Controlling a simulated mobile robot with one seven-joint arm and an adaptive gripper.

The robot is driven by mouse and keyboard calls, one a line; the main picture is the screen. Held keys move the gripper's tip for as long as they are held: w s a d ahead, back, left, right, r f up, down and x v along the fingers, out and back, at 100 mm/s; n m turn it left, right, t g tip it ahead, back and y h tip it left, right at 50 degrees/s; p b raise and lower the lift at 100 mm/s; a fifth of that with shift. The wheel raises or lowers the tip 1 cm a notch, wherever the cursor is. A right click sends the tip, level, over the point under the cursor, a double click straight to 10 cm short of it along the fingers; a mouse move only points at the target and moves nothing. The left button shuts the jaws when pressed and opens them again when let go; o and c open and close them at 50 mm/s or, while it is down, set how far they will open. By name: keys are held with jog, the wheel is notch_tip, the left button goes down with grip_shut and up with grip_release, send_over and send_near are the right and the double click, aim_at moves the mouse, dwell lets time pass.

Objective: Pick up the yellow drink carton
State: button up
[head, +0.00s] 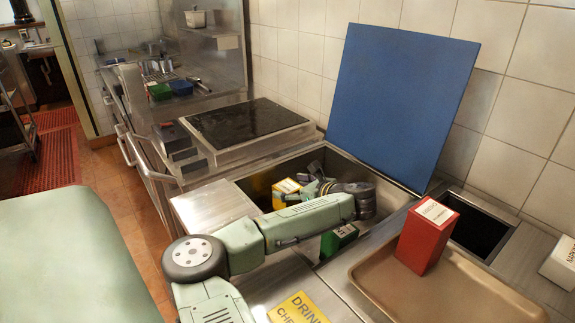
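A yellow carton (284,188) with a white label on top stands in the steel sink basin (258,184), partly hidden behind my arm. My gripper (305,189) is down in the basin, just right of this carton, with its fingers toward it. I cannot tell whether they touch it or how far they are apart. A second yellow item (299,309), lettered "DRINK" and "CHE", is at the bottom edge of the picture on the front counter, cut off by the frame.
A red carton (427,237) stands on a brown tray (465,298) at right. A blue board (399,100) leans on the wall behind the basin. A black griddle (245,116) lies at back left.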

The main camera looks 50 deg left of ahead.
grip_shut()
dwell(0.8)
